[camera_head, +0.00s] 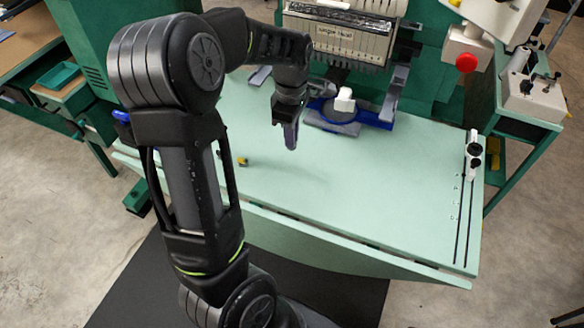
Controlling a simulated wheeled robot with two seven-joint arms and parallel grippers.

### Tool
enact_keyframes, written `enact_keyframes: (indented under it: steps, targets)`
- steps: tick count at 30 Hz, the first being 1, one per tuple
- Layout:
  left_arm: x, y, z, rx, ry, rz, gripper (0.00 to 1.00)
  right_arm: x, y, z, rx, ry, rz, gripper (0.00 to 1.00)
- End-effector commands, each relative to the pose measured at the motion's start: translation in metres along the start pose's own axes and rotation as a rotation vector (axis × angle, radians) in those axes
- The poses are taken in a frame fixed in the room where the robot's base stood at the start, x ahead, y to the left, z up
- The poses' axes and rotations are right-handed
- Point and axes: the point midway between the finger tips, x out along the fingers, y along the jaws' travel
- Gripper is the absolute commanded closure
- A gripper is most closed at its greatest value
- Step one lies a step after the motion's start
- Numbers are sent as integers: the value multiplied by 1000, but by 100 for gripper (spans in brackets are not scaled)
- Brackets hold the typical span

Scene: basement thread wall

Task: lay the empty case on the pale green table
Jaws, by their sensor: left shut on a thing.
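The pale green table (390,190) spans the middle of the head view. My left gripper (291,138) points down over the table's back part, in front of the embroidery machine. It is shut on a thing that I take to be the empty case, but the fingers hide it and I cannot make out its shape. I cannot tell exactly how far the fingertips are above the table. My right gripper is not in view.
A small yellow and dark item (242,161) lies on the table left of my gripper. A machine arm with a blue hoop holder (345,118) and white block stands behind right. The table's middle and front right are clear.

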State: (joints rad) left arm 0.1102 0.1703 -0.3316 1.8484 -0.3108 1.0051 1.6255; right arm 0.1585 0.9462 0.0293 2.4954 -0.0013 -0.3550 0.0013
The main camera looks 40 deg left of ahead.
Motion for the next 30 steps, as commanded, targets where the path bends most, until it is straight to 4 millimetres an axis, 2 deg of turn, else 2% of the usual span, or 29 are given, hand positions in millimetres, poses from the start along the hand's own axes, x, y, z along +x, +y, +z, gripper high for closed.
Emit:
enact_keyframes:
  steps: [7,15,18,27,30]
  targets:
    - [8,0,0,1,0,-2,100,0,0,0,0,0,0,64]
    - [53,-1,0,0,0,-4,100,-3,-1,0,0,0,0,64]
    - [62,0,0,0,0,-1,100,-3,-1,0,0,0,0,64]
    - [64,1,0,1,0,1,100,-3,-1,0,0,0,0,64]
    - [72,0,0,1,0,-1,100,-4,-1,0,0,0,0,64]
